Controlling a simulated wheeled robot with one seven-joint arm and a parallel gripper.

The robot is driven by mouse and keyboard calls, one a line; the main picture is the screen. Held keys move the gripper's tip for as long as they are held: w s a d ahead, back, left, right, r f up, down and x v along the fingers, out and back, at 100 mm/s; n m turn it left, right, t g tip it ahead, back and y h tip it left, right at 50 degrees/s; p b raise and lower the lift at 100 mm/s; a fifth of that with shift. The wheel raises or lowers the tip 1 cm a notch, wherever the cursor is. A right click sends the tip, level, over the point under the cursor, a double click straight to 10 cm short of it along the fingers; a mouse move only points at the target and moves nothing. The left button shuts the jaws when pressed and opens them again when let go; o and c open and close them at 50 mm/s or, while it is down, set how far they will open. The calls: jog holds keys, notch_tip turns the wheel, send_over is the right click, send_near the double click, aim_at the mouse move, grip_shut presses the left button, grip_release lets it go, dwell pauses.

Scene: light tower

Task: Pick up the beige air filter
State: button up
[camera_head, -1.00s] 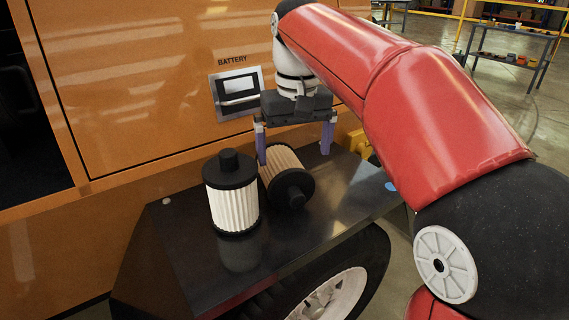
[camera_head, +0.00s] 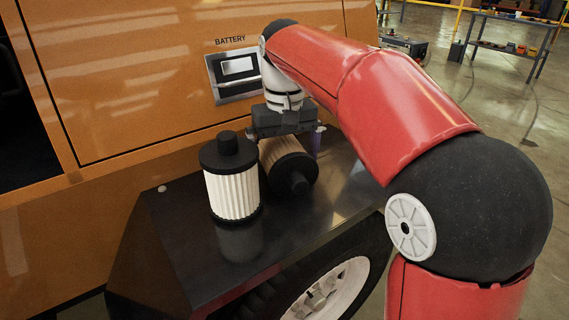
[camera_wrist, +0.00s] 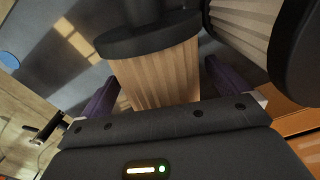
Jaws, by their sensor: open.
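The beige air filter (camera_head: 276,152) lies on its side on the dark fender ledge, its black end cap facing the camera. In the wrist view, the beige filter (camera_wrist: 158,75) sits between the two purple fingers. My gripper (camera_head: 290,150) is low over it and open, with one finger showing on the right and the other hidden behind the filters. It also shows in the wrist view (camera_wrist: 160,88), with a gap between the fingers and the filter. A white air filter (camera_head: 233,190) with black caps stands upright just left of the beige one.
The dark ledge (camera_head: 300,222) has free room at the front and right. The orange vehicle panel (camera_head: 130,90) with a battery handle recess (camera_head: 236,72) rises close behind. In the wrist view, the white filter (camera_wrist: 246,25) is close on the right.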

jog(key=shift+f, duration=0.2)
jog(key=c, duration=0.9)
jog(key=shift+c, duration=0.9)
jog(key=shift+r, duration=0.15)
